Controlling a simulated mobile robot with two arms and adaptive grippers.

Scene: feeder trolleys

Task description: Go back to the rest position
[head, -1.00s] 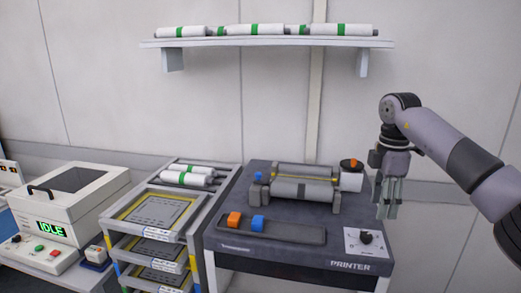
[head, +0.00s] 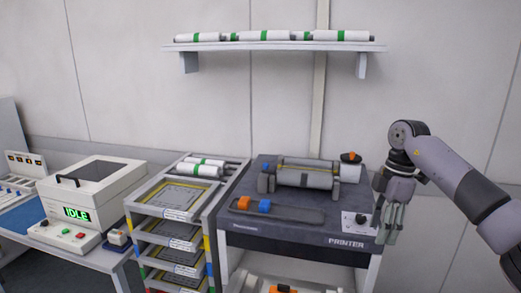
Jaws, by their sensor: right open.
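My right gripper (head: 388,226) comes in from the right and hangs fingers down at the right edge of the printer table (head: 290,228). It is open, and I see nothing between its fingers. It is beside the dial panel (head: 360,222). My left gripper is out of view. The printer's rollers (head: 305,174) lie between grey end blocks on the table.
A shelf (head: 270,47) with several white and green rolls is on the wall. A trolley (head: 172,213) of stacked trays stands left of the printer. Further left is a machine (head: 95,194) reading IDLE on a bench. Some equipment (head: 285,287) shows under the printer table.

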